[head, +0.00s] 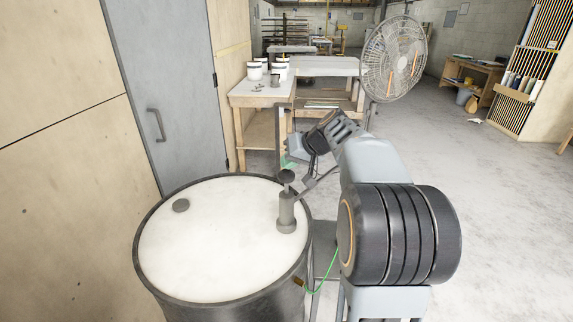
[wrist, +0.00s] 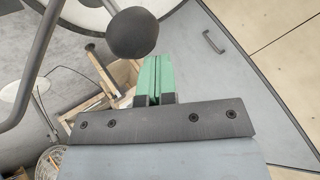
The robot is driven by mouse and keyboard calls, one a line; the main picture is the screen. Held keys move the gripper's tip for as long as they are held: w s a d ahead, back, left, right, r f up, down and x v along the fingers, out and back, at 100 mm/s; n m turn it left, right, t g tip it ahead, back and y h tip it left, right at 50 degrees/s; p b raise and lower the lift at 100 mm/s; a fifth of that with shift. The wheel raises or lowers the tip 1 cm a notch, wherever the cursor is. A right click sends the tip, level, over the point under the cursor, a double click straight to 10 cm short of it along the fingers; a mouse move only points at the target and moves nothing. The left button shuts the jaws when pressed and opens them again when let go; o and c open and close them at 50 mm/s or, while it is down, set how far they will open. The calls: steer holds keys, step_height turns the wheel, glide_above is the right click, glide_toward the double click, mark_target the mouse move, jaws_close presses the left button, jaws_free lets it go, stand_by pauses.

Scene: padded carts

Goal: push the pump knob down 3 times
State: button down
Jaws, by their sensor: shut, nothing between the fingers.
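The pump (head: 286,212) stands upright near the right rim of the drum lid, with its dark round knob (head: 287,176) on top. In the wrist view the knob (wrist: 132,33) is a dark ball at the top, just left of my fingertips. My gripper (head: 290,161) has green fingers and shows just above and behind the knob in the head view, partly hidden by the arm. In the wrist view my gripper (wrist: 157,60) has its two green fingers together with nothing between them. I see a gap between fingers and knob in the picture; contact is not visible.
The drum (head: 205,250) has a white lid with a small grey cap (head: 181,205). A green wire (head: 331,270) hangs at its right side. A grey door (head: 165,80) is behind left. A wooden table (head: 245,95) with white tubs and a fan (head: 394,58) stand farther back.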

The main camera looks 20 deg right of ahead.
steer(key=shift+f+b, duration=1.25)
steer(key=shift+f, duration=0.1)
stand_by(0.7)
steer(key=shift+r, duration=0.1)
stand_by(0.4)
steer(key=shift+r+p, duration=2.2)
steer(key=shift+r, duration=1)
step_height(320, 180, up, 5)
steer(key=p, duration=0.3)
steer(key=shift+p, duration=0.3)
